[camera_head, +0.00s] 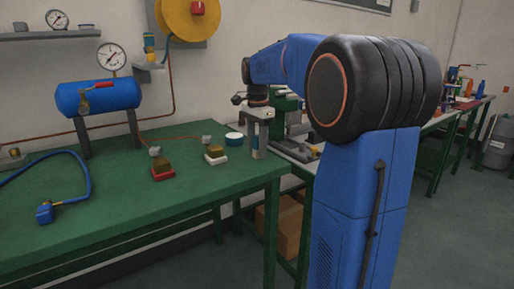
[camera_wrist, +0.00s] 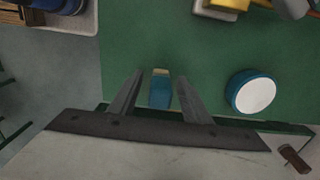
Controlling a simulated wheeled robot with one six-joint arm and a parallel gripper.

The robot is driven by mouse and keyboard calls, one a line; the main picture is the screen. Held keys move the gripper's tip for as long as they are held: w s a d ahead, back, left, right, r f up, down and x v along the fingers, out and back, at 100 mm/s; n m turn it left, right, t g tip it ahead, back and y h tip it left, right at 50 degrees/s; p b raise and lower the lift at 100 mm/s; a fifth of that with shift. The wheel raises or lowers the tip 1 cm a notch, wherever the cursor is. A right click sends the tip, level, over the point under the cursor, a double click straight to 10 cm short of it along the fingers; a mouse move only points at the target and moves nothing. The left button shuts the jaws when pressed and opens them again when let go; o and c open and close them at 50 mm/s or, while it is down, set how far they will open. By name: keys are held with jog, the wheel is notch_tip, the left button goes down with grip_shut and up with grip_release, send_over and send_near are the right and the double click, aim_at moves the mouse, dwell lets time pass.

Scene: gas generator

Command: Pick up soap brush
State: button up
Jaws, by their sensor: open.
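The soap brush appears to be the small upright-looking piece with a blue body and a pale tan end (camera_wrist: 160,92) in the wrist view. It is on the green table (camera_wrist: 215,60), close to the table's edge. My gripper (camera_wrist: 159,75) is open, with one finger on each side of the brush and a visible gap to both. In the head view my gripper (camera_head: 257,148) points down over the right end of the green table, and I cannot make out the brush there.
A round blue tub with a white top (camera_wrist: 253,93) stands to the right of the fingers. Two small flasks of amber liquid, one on a red base (camera_head: 163,168) and one on a pale base (camera_head: 215,152), stand left of my gripper. A blue tank (camera_head: 98,97) stands further left.

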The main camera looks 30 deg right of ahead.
jog(key=shift+f, duration=0.25)
grip_shut()
notch_tip(320, 180, up, 10)
dwell(0.6)
